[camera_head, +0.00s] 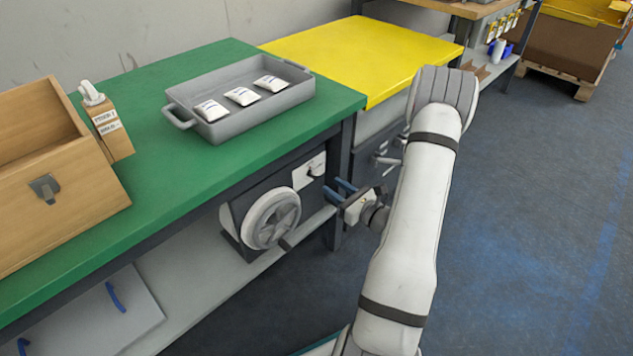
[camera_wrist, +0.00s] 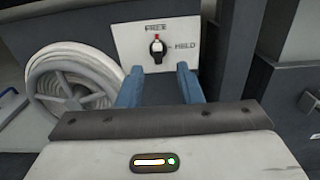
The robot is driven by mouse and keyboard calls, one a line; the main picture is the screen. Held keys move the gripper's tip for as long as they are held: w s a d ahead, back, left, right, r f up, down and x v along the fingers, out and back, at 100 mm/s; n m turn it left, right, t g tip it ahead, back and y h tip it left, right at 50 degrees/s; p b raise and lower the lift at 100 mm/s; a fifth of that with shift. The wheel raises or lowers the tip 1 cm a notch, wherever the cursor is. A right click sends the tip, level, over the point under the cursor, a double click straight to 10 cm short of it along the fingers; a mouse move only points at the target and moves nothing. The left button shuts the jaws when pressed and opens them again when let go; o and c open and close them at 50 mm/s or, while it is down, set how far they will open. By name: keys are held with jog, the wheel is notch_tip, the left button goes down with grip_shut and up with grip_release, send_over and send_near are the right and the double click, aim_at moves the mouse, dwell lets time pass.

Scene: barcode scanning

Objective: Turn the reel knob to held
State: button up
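The pointer points up at FREE. In the head view the knob (camera_head: 316,170) is on the reel unit under the green bench. My gripper (camera_wrist: 160,70) has two blue fingers, open and apart, with nothing between them. It faces the plate, with the knob roughly centred beyond the fingertips. In the head view my gripper (camera_head: 340,189) is just right of the plate, apparently clear of it.
The hose reel (camera_head: 271,218) with its pale hose is left of the knob. The green bench top (camera_head: 335,110) overhangs the unit and carries a grey tray (camera_head: 215,130) with white packets. A yellow-topped bench (camera_head: 360,50) stands behind. The floor at right is clear.

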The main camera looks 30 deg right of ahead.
aim_at(318, 177)
jog(key=b+x, duration=0.1)
jog(key=x, duration=0.5)
jog(key=shift+w+a+r+b, duration=0.1)
jog(key=shift+w+a+b, duration=0.1)
jog(key=shift+b, duration=0.1)
jog(key=shift+s, duration=0.1)
jog(key=c, duration=0.7)
jog(key=shift+o, duration=0.2)
